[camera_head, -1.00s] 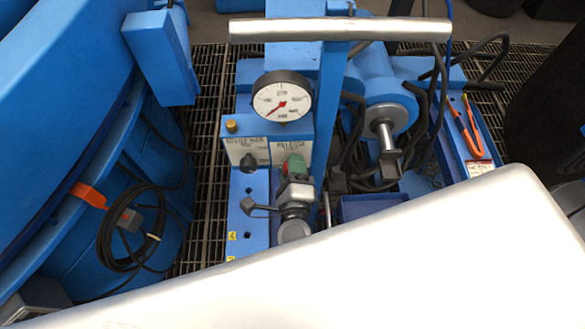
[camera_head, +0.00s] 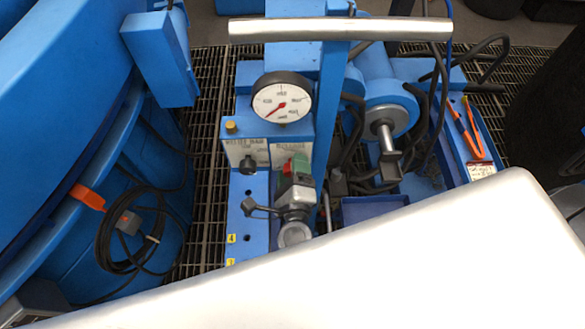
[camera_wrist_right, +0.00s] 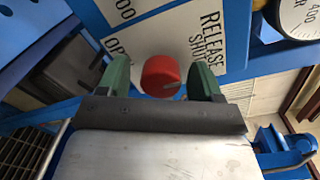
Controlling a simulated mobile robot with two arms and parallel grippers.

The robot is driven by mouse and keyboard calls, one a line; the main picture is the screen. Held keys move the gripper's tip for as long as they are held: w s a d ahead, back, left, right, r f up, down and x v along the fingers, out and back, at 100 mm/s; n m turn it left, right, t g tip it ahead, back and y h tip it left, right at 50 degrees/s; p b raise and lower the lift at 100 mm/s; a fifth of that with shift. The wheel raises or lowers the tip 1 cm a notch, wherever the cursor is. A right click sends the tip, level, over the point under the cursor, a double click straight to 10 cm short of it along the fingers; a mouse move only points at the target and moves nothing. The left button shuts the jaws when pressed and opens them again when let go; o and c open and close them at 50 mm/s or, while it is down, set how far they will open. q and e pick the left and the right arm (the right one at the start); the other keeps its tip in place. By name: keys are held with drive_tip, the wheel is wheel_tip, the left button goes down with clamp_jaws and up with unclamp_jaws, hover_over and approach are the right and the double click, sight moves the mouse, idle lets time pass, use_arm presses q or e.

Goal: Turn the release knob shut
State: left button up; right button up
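The release knob is red and round. In the right wrist view the release knob (camera_wrist_right: 160,75) sits on a white label plate printed "RELEASE", with a small dark mark at its lower right. My right gripper (camera_wrist_right: 160,80) has green fingers, one on each side of the knob. A gap shows at the left finger; the right finger is very close, and contact there is unclear. My left gripper is not in view.
A round white pressure gauge (camera_head: 282,98) stands just above the label plates. A black knob (camera_head: 247,165) is on the left plate. A silver handle bar (camera_head: 325,29) crosses above. Orange-handled pliers (camera_head: 468,130) lie in a blue tray at the right.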

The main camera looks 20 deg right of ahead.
drive_tip(key=b+v, duration=0.1)
drive_tip(key=v, duration=0.9)
drive_tip(key=shift+s+b, duration=0.35)
drive_tip(key=shift+s, duration=0.05)
drive_tip(key=shift+a+r, duration=0.1)
drive_tip(key=shift+a, duration=0.05)
